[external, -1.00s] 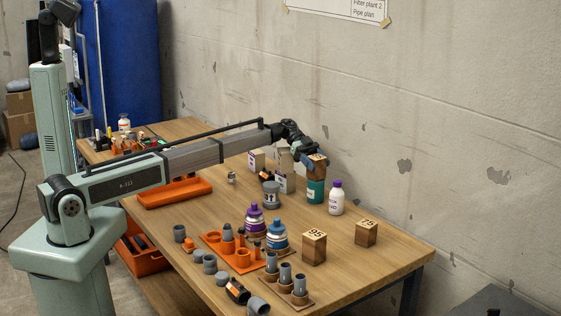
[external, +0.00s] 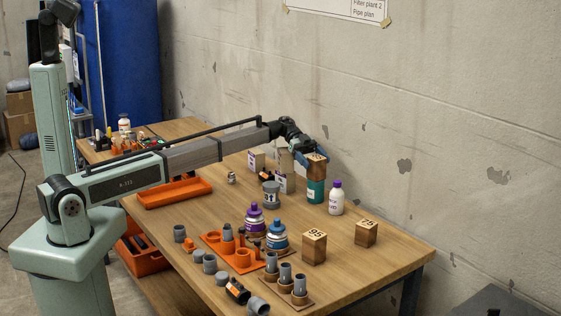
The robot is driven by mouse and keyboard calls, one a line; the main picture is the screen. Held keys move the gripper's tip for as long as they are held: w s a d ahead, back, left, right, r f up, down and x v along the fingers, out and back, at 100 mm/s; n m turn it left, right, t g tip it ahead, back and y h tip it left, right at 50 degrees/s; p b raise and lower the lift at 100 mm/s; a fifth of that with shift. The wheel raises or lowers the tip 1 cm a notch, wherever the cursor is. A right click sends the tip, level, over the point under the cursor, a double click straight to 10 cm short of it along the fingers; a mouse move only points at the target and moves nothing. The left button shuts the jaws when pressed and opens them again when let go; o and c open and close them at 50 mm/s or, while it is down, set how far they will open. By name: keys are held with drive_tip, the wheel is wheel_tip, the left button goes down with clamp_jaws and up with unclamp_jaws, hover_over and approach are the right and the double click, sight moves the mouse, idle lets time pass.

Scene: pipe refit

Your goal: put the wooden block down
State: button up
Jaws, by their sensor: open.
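A wooden block (external: 316,167) rests on top of a teal canister (external: 315,190) toward the back right of the table. My gripper (external: 303,160) is open and sits just left of the block, at about its height. A small gap seems to lie between them, but the fingers are small and dark, so contact is hard to tell. Two other wooden blocks stand on the table: one marked 95 (external: 314,247) and one marked 75 (external: 366,233).
A white bottle with a purple cap (external: 336,198) stands just right of the canister. A grey tin (external: 271,195) and pale boxes (external: 286,181) stand to its left. Purple (external: 254,220) and blue (external: 276,235) bottles and grey pipe pieces fill the front. The right table corner is clear.

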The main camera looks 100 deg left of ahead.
drive_tip(key=v, duration=1)
drive_tip(key=shift+s+a, duration=0.15)
drive_tip(key=shift+s, duration=0.05)
